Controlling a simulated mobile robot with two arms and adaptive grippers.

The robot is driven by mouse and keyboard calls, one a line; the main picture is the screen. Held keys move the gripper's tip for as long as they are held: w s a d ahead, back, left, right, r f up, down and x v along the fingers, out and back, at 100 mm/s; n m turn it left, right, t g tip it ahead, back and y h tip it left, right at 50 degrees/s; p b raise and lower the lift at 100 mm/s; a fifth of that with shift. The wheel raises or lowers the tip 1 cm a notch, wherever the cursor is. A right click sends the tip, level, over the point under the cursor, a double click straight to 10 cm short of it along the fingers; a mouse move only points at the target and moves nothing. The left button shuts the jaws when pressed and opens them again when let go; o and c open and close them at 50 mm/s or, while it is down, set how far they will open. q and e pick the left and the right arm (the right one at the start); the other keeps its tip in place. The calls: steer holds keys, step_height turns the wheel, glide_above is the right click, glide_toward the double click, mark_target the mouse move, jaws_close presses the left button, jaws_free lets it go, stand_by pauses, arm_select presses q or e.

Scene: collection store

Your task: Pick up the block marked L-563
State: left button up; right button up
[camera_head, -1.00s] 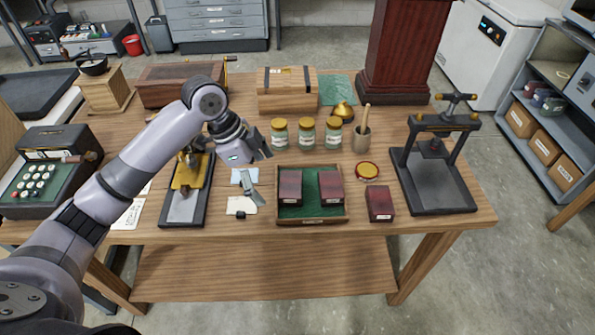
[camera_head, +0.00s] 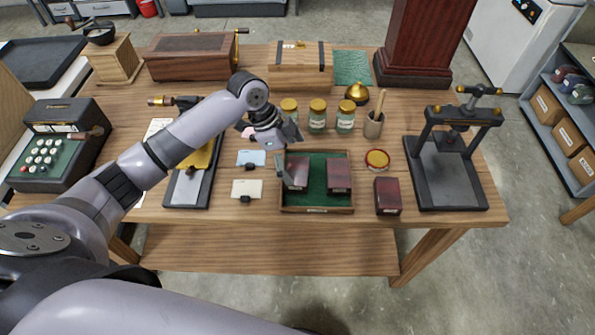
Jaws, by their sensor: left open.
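Three dark red blocks with small pale labels are in view; the labels are too small to read, so I cannot tell which is L-563. The left block (camera_head: 297,174) and the middle block (camera_head: 339,176) stand in a wooden tray (camera_head: 317,210) lined with green. The right block (camera_head: 387,197) stands on the table, right of the tray. My left gripper (camera_head: 286,164) is open and empty, over the tray's left back corner, close to the left block. One finger partly covers that block's left edge. I cannot tell whether they touch. My right gripper is out of view.
Several jars (camera_head: 317,116) stand behind the tray, with a pestle cup (camera_head: 374,124) to their right. A round red-labelled tin (camera_head: 377,159) lies behind the right block. A black press (camera_head: 446,160) stands at right. Small cards (camera_head: 247,188) lie left of the tray.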

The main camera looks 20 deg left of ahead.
mark_target(297, 170)
arm_select(q)
steer(key=shift+f, duration=0.2)
steer(key=shift+d+f+p, duration=0.15)
steer(key=shift+f+p, duration=0.15)
steer(key=shift+f, duration=0.05)
steer(key=x, duration=0.2)
steer(key=p+x, duration=0.1)
steer(key=shift+f, duration=0.7)
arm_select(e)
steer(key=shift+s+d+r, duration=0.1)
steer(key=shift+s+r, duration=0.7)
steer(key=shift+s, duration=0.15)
arm_select(q)
steer(key=shift+c, duration=0.2)
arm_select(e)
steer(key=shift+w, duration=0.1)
arm_select(q)
steer(key=shift+w, duration=0.1)
steer(key=c, duration=1.2)
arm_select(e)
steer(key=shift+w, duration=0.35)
